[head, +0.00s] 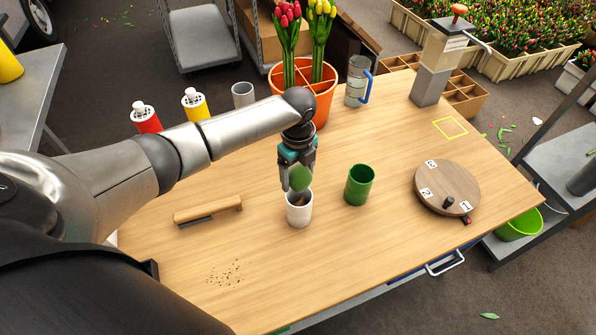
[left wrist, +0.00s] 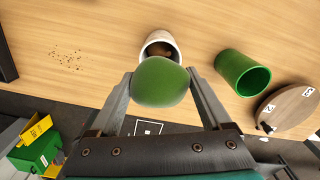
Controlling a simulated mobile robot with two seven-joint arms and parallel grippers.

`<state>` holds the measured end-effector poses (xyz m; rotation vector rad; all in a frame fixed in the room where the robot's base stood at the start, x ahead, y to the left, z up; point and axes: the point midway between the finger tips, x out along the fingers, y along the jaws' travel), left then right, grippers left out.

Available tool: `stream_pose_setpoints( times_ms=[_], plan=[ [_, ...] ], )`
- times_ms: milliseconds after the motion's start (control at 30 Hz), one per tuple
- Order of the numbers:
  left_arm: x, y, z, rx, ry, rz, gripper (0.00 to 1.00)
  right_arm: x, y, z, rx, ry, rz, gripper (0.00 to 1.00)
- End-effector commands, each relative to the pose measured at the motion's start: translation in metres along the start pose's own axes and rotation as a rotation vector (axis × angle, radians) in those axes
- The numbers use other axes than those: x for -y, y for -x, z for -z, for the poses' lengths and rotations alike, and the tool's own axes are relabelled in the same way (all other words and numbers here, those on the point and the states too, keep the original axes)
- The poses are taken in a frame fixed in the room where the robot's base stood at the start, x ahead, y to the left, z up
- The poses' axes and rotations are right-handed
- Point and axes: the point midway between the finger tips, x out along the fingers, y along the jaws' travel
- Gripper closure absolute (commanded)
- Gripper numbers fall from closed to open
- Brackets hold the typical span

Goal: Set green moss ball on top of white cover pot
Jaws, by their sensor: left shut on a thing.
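My left gripper (head: 296,172) points down and is shut on the green moss ball (head: 300,179). The ball also shows between the two fingers in the left wrist view (left wrist: 160,82). The white cover pot (head: 299,214) stands upright on the table (head: 340,270) just below the ball. In the head view the ball overlaps the pot's far rim. In the left wrist view part of the white pot's dark opening (left wrist: 160,46) shows beyond the ball, with something brown inside. I cannot tell whether the ball touches the rim. My right gripper is not in view.
A green pot (head: 359,185) stands close to the right of the white pot. A round wooden disc with number tags (head: 447,186) lies further right. A wooden-handled brush (head: 207,209) lies to the left. An orange divided pot with tulips (head: 303,92) stands behind.

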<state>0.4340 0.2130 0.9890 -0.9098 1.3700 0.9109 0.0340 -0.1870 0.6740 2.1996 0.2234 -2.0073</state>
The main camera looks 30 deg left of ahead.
Motion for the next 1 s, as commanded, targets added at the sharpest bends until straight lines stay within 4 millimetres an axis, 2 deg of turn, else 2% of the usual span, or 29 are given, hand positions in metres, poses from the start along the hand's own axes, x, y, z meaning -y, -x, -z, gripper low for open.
stream_pose_setpoints(
  times_ms=[700,1000],
  plan=[
    [0.0,-0.045,0.001,-0.001,0.001,0.0,0.73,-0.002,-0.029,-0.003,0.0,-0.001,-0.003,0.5],
    [0.0,-0.055,0.001,-0.001,0.0,0.001,0.73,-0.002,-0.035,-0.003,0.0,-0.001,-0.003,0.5]
  ],
)
